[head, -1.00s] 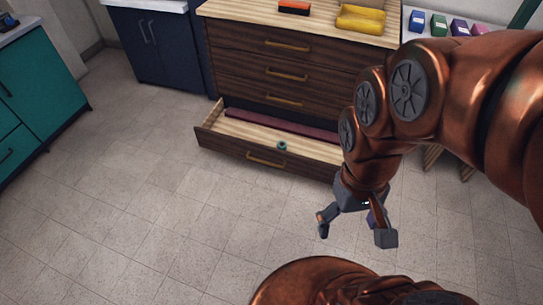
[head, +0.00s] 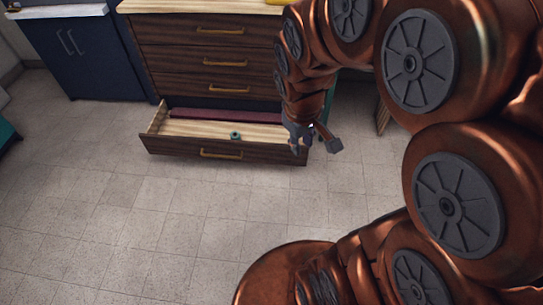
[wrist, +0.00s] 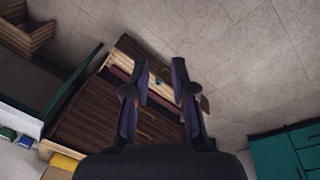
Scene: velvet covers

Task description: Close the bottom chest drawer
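The brown wooden chest (head: 210,60) stands at the top of the head view with its upper drawers shut. Its bottom drawer (head: 222,152) is pulled out, with a brass handle on its front. Inside lie a small teal ring-like thing (head: 235,135) and a dark red strip along the back. My gripper (head: 316,146) is open and empty, at the drawer's right front corner in the head view; I cannot tell whether it touches. In the wrist view my gripper (wrist: 160,78) has its fingers apart, with the chest (wrist: 95,120) and the open drawer (wrist: 140,65) beyond.
A dark blue cabinet (head: 85,60) stands left of the chest. A teal cabinet (wrist: 285,155) shows at the lower right of the wrist view. The tiled floor (head: 130,220) in front of the drawer is clear.

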